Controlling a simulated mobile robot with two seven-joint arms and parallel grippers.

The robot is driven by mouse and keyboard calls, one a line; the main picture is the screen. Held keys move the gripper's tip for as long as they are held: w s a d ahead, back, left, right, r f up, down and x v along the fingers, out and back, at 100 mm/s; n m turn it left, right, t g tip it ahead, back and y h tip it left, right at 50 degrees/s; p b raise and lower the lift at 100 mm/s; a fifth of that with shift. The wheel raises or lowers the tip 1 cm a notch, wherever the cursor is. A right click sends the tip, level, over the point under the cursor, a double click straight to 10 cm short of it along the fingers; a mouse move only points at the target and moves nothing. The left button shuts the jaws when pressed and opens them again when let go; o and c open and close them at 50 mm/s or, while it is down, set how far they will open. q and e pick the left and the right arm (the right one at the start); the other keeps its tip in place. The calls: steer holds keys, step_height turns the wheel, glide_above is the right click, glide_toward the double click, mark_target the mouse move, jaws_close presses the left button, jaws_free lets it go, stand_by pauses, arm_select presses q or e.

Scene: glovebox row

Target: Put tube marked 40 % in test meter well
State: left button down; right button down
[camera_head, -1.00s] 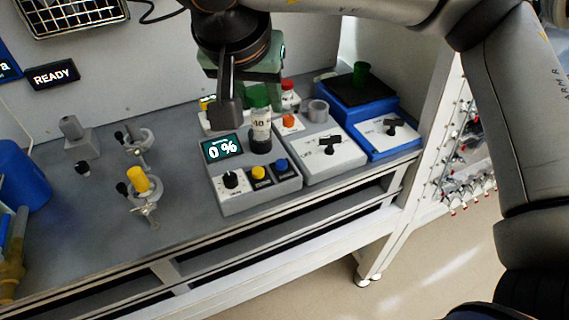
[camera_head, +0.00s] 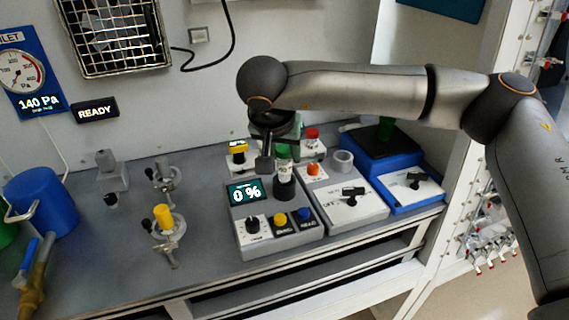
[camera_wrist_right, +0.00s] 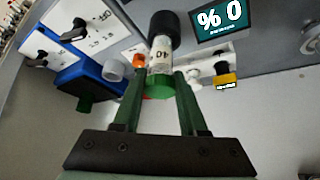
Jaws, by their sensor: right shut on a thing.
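The tube marked 40 (camera_wrist_right: 161,52), with a green cap, stands upright at the black well (camera_wrist_right: 164,24) of the test meter. In the head view the test meter (camera_head: 247,228) is a grey box with a display reading 0 % and yellow and blue buttons; its well (camera_head: 285,188) is at the back right. My right gripper (camera_head: 281,156) is above the well, shut on the tube's cap. Its green fingers (camera_wrist_right: 160,92) flank the cap in the wrist view. The tube's lower end is hidden in the well; I cannot tell how deep. My left gripper is out of view.
Right of the meter stand a grey device (camera_head: 352,208) with a black switch and a blue device (camera_head: 412,187). Behind is a small box with a yellow top (camera_head: 238,148). Clamp stands, one with a yellow cap (camera_head: 162,217), and a blue container (camera_head: 42,200) are left.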

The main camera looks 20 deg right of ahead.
mark_target(285, 167)
steer(key=shift+w+f, duration=0.15)
steer(key=shift+f, duration=0.05)
steer(key=f, duration=0.3)
steer(key=shift+w+d+f+p, duration=0.1)
steer(key=shift+w+f+p, duration=0.05)
steer(key=shift+w+p, duration=0.15)
steer(key=shift+f, duration=0.15)
steer(key=shift+f, duration=0.1)
steer(key=shift+f+b, duration=0.2)
steer(key=shift+b, duration=0.1)
steer(key=shift+c, duration=2.2)
jaws_free()
steer(key=shift+r, duration=0.15)
